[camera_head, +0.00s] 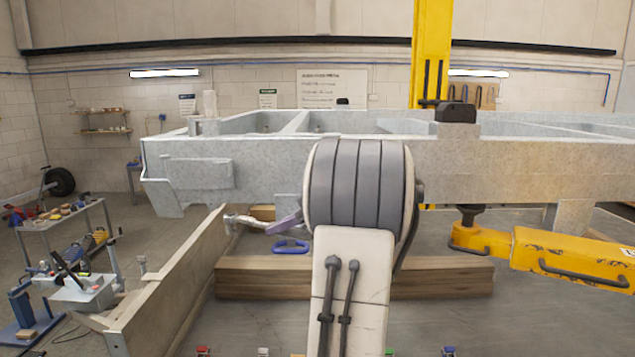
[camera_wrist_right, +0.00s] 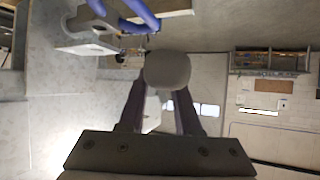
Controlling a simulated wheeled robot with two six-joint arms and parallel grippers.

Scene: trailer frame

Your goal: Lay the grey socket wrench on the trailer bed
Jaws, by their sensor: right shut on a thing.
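My right gripper (camera_head: 283,223) shows just left of my large arm joint in the head view, partly hidden behind it. It is shut on the grey socket wrench (camera_head: 243,221), which juts out to the left, in front of the trailer's side. In the right wrist view the two purple fingers (camera_wrist_right: 166,92) close on the wrench, whose rounded grey end (camera_wrist_right: 167,70) faces the camera. The pale grey trailer frame (camera_head: 270,165) stretches across the head view, with open bays between its beams. My left gripper is not in view.
A blue ring-shaped handle (camera_head: 290,247) lies close below the gripper. A wooden beam (camera_head: 450,277) and a slanted board (camera_head: 165,290) stand below the frame. A yellow post (camera_head: 432,50) rises behind, and a yellow jack (camera_head: 575,258) is at right. A tool cart (camera_head: 62,222) is at left.

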